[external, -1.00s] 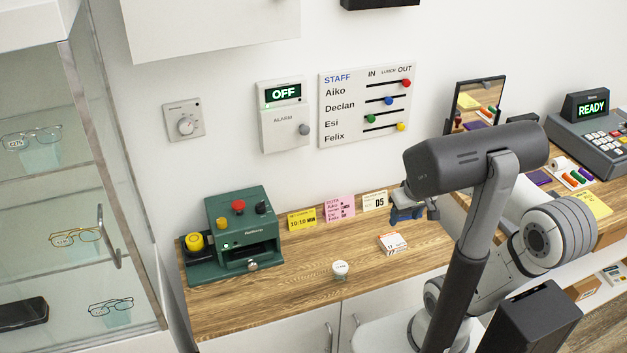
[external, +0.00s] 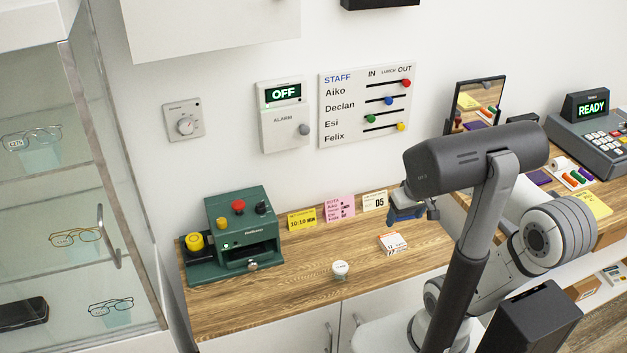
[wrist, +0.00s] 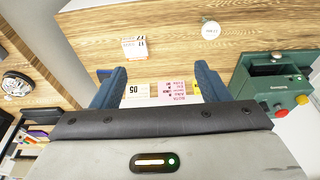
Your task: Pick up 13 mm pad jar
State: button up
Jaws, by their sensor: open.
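A small white round jar (external: 340,269) with a pale lid stands on the wooden counter near its front edge; its lid print is too small to read. I take it for the pad jar. It also shows in the wrist view as a white disc (wrist: 210,29), at top right. My gripper (external: 405,214) is above the back of the counter, to the right of and behind the jar, apart from it. In the wrist view its two blue fingers (wrist: 159,70) are spread wide with nothing between them.
A small white-and-orange box (external: 393,243) lies right of the jar. A green machine (external: 240,235) with knobs stands to the left. Yellow (external: 301,218), pink (external: 340,208) and white cards (external: 375,201) stand along the wall. The counter around the jar is clear.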

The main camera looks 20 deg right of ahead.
jog(key=w+a+f+m+g+b, duration=0.2)
jog(key=w+a+f+m, duration=0.35)
jog(key=w+f, duration=0.2)
jog(key=m+g, duration=0.1)
jog(key=m, duration=0.4)
send_over(340, 266)
notch_tip(340, 266, down, 12)
jog(key=shift+w+f+b, duration=0.1)
jog(key=shift+b, duration=0.3)
jog(key=shift+f, duration=3.9)
jog(key=c, duration=1.1)
jog(key=shift+o, duration=0.2)
jog(key=shift+r, duration=0.15)
